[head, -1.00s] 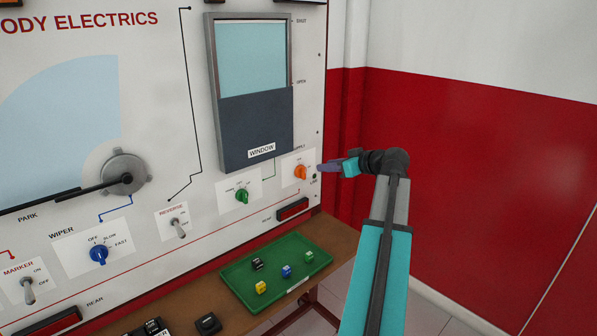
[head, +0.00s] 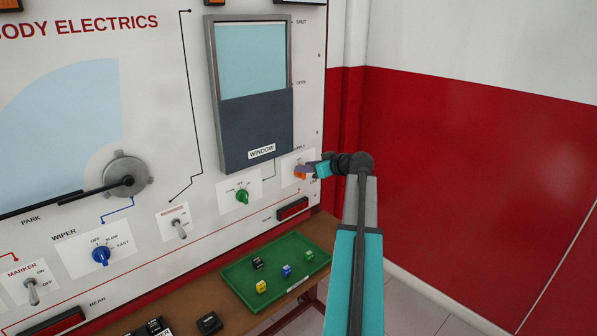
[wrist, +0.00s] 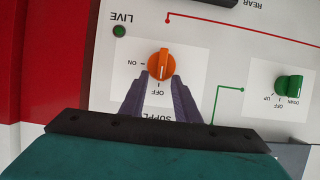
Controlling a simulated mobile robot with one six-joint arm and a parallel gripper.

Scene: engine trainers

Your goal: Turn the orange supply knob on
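The orange supply knob (wrist: 160,64) is on a white label plate on the panel; in the head view the knob (head: 300,175) is partly covered by my gripper. Its ON mark is at the left and its OFF mark below in the wrist view, where lettering is upside down. The knob's grip bar stands roughly vertical, in line with OFF. My gripper (wrist: 159,82) is open, with one purple finger on each side of the knob's near end. I cannot tell whether the fingers touch it. In the head view my gripper (head: 306,168) reaches in from the right.
A green LIVE lamp (wrist: 119,31) looks dark. A green window knob (wrist: 289,86) sits beside the supply plate. Below are a red lamp (head: 292,209) and a green tray (head: 235,272) with several small cubes. The red wall (head: 480,190) is at right.

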